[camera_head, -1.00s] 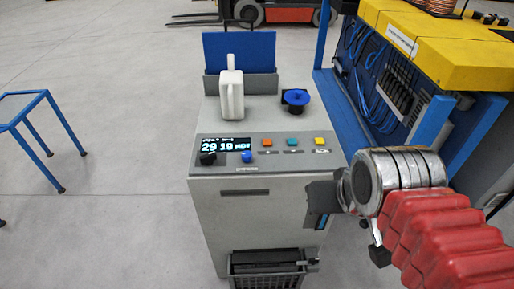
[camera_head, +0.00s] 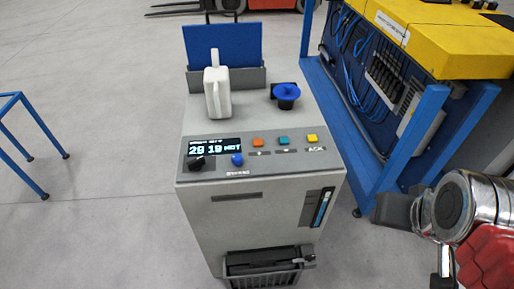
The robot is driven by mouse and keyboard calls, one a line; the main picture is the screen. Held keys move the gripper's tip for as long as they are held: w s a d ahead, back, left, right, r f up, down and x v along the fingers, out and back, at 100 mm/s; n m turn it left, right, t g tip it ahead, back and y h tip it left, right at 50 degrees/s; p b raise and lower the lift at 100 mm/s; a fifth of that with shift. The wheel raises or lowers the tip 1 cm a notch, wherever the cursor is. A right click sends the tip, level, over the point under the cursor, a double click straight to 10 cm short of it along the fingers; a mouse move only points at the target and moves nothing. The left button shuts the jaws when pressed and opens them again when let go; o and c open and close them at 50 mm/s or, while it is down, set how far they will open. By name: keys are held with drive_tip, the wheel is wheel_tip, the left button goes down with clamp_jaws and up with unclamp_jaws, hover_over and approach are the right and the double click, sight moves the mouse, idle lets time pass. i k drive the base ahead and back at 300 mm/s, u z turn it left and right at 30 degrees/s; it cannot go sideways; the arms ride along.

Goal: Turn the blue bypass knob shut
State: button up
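A small blue knob (camera_head: 237,159) sits on the sloped control panel (camera_head: 310,167) of a grey cabinet, below the display and right of a black knob (camera_head: 197,163). A small label below the blue knob is too blurred to read surely. The turn position of the blue knob is too small to tell. My gripper (camera_head: 392,210) is at the right, apart from the cabinet and well away from the knob. Its dark fingers show from the side, and I cannot tell whether they are open or shut.
The panel also has a lit display (camera_head: 215,148) and orange, teal and yellow buttons (camera_head: 284,140). A white jug (camera_head: 217,92) and a blue funnel-like part (camera_head: 286,92) stand on the cabinet top. A blue-framed bench (camera_head: 410,135) is at the right. Open floor lies left.

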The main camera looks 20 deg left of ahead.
sight(237, 158)
drive_tip(key=z, duration=1.8)
drive_tip(key=k, duration=0.95)
drive_tip(key=u, duration=2.1)
